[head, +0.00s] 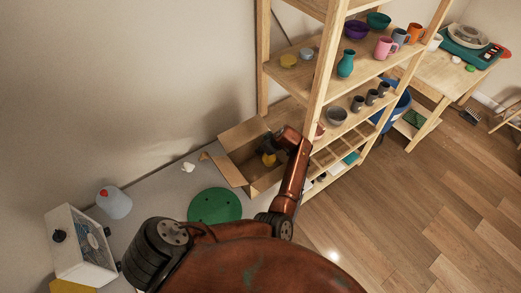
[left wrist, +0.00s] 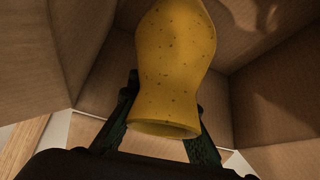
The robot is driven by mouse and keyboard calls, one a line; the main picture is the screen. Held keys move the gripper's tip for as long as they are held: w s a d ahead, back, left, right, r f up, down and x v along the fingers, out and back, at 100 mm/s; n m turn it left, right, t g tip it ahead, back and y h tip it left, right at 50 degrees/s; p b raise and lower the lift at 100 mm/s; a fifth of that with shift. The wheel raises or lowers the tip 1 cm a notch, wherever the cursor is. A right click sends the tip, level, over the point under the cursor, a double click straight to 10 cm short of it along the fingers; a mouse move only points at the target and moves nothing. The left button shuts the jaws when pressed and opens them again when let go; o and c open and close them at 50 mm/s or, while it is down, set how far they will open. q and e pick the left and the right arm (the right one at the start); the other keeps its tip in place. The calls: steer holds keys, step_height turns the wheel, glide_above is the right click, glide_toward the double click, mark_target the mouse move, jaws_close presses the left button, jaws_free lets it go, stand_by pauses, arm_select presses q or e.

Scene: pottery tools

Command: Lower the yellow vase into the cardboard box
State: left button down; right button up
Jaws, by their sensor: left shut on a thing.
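The yellow vase (head: 269,160) is small and partly hidden by my gripper in the head view. It fills the upper middle of the left wrist view (left wrist: 172,65), speckled, with its open mouth facing the camera. My left gripper (left wrist: 166,112) is shut on the vase near its mouth, one dark finger on each side. In the head view my left gripper (head: 268,148) reaches into the cardboard box (head: 243,133), whose flaps are open. Brown cardboard walls (left wrist: 270,100) surround the vase in the left wrist view. I cannot tell whether the vase touches the box floor. My right gripper is out of view.
A wooden shelf (head: 325,75) with cups, bowls and a teal vase (head: 346,64) stands close to the right of the box. A green disc (head: 214,205) lies in front-left of it.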

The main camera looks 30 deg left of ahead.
arm_select(q)
steer(key=shift+f+b, duration=0.35)
steer(key=shift+f, duration=0.2)
steer(key=shift+f+b, duration=0.45)
steer(key=shift+f, duration=0.25)
stand_by(0.5)
steer(key=c, duration=1.8)
jaws_free()
steer(key=shift+o, duration=0.2)
